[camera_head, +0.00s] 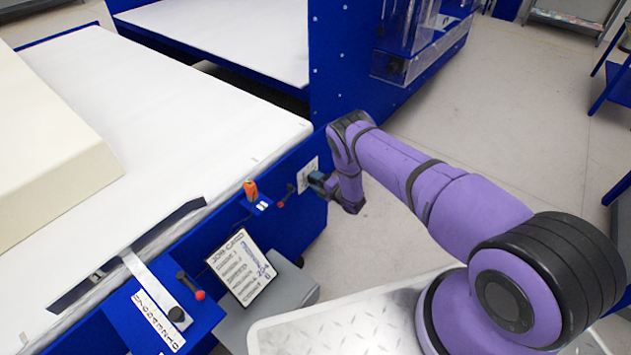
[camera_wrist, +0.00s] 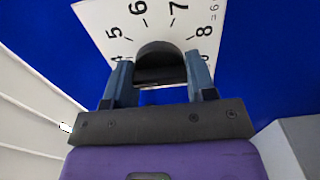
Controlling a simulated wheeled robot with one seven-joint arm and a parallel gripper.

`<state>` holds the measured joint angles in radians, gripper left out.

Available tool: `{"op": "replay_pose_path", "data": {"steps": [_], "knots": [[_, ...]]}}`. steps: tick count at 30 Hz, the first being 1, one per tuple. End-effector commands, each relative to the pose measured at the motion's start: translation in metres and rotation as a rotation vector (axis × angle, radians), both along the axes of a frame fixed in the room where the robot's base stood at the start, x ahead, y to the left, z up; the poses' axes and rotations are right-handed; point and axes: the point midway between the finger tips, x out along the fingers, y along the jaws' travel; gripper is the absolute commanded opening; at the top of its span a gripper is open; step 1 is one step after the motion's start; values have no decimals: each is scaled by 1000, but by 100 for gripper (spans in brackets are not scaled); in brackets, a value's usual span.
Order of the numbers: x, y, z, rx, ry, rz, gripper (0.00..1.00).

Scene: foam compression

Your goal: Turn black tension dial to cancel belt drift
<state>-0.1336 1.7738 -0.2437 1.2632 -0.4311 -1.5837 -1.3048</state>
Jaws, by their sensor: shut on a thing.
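The black tension dial (camera_wrist: 158,56) sits on a white numbered scale plate (camera_wrist: 190,18) in the wrist view, with figures from about 4 to 8 around it. My gripper (camera_wrist: 160,78) has one finger on each side of the dial and is shut on it. The dial's pointer mark is not clear to me. In the head view my gripper (camera_head: 320,182) is at the right end of the blue machine side, against the scale plate (camera_head: 307,177); the dial is hidden there. The white belt (camera_head: 190,95) runs along the machine, with a cream foam block (camera_head: 45,150) on it.
An orange switch (camera_head: 250,190) and a dark lever with a red end (camera_head: 284,196) are left of my gripper. A job card (camera_head: 241,267) stands on a grey box (camera_head: 290,290).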

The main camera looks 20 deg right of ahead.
Motion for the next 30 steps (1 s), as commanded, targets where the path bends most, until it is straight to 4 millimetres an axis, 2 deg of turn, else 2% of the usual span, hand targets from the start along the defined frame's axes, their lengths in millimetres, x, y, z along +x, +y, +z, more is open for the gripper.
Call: {"op": "replay_pose_path", "data": {"steps": [13, 14, 17, 26, 30], "knots": [[-1, 0, -1, -8, -2, 0, 27], [-1, 0, -1, -8, -2, 0, 53], [-1, 0, -1, -8, -3, 0, 76], [-1, -1, -1, -8, -3, 0, 77], [-10, -8, -1, -8, -3, -1, 77]]}}
